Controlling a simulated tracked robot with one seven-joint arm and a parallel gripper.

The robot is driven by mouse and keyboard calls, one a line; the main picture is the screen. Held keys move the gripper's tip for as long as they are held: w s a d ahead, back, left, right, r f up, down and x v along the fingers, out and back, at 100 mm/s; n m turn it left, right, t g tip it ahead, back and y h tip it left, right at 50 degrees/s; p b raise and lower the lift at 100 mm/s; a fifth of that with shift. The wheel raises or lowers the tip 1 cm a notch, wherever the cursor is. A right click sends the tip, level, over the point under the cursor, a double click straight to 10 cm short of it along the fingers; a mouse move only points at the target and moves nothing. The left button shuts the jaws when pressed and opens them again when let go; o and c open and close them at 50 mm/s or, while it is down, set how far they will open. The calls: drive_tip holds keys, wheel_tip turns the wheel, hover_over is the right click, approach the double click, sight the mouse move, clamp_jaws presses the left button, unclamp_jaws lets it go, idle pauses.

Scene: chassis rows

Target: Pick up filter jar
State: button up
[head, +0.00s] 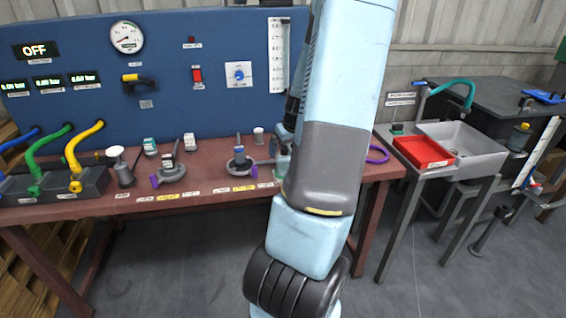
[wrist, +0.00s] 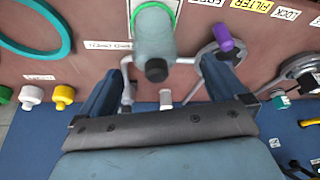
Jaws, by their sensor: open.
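The filter jar, as I take it, is a cloudy grey-green cylinder (wrist: 153,38) with a black knob at its near end, in the wrist view. A green ring shows around its far end. It also shows partly in the head view (head: 282,165), at the bench's right part, largely covered by my arm. My gripper (wrist: 163,68) is open, with one dark blue finger on each side of the jar in the wrist picture. The black knob appears between the fingertips. I cannot tell whether either finger touches the jar. In the head view my arm hides the gripper.
A grey clamp with a purple handle (wrist: 222,38) stands close beside the right finger. A teal ring (wrist: 66,40) and small white (wrist: 31,97) and yellow (wrist: 63,95) knobs lie left. The blue panel (head: 190,60) rises behind the red-brown bench (head: 205,197). A sink (head: 470,150) stands right.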

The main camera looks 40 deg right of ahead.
sight(283, 157)
drive_tip(key=shift+d+x, duration=0.15)
drive_tip(key=shift+x, duration=1.55)
drive_tip(key=shift+d+x, duration=0.15)
drive_tip(key=shift+x, duration=1.5)
drive_tip(key=shift+w, duration=0.1)
drive_tip(key=c, duration=1.1)
drive_tip(key=shift+r, duration=0.1)
